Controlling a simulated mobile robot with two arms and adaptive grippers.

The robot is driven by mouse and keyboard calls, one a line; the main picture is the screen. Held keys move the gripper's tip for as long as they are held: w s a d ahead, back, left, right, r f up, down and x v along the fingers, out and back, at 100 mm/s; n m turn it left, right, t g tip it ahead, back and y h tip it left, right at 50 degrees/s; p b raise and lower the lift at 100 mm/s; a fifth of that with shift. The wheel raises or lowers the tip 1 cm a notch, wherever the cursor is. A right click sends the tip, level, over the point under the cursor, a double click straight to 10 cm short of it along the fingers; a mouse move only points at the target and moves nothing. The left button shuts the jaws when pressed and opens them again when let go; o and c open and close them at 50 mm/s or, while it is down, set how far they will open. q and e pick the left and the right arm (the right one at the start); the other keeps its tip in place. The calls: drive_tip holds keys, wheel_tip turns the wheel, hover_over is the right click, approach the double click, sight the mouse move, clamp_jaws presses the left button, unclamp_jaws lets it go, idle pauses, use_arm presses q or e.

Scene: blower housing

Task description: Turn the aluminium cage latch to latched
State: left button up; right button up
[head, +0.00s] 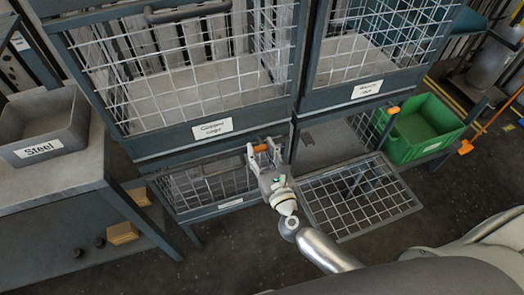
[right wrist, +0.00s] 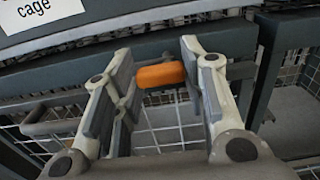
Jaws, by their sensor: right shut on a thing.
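The orange latch handle (head: 261,148) is at the top right of the closed lower left cage (head: 205,185), just below the upper left cage. The small label on that lower cage is too blurred to read, so I cannot confirm the aluminium cage by name. My right gripper (head: 264,154) reaches up to the latch with a finger on each side of the handle, and is shut on it. In the right wrist view the handle (right wrist: 161,76) lies nearly level between the fingers of the right gripper (right wrist: 160,82). My left gripper is not in view.
The upper left cage (head: 212,138) hangs right above the latch. To the right, a mesh door (head: 360,196) is swung out low over the floor. A green bin (head: 420,128) stands beyond it. A grey bin labelled Steel (head: 45,125) sits on a bench at left.

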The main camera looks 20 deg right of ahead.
drive_tip(key=shift+n, duration=0.3)
drive_tip(key=n+p, duration=0.1)
drive_tip(key=n, duration=0.3)
drive_tip(key=shift+f, duration=0.1)
drive_tip(key=shift+d+f+n+p, duration=0.15)
drive_tip(key=shift+n+p, duration=0.5)
drive_tip(key=shift+n, duration=1.5)
drive_tip(key=shift+d+f+n+p, duration=0.1)
drive_tip(key=shift+n+p, duration=0.5)
drive_tip(key=shift+n, duration=1.6)
drive_tip(key=shift+d+f+n+p, duration=0.15)
drive_tip(key=shift+n+p, duration=0.5)
drive_tip(key=shift+n, duration=1.5)
drive_tip(key=shift+a, duration=0.1)
drive_tip(key=o, duration=1)
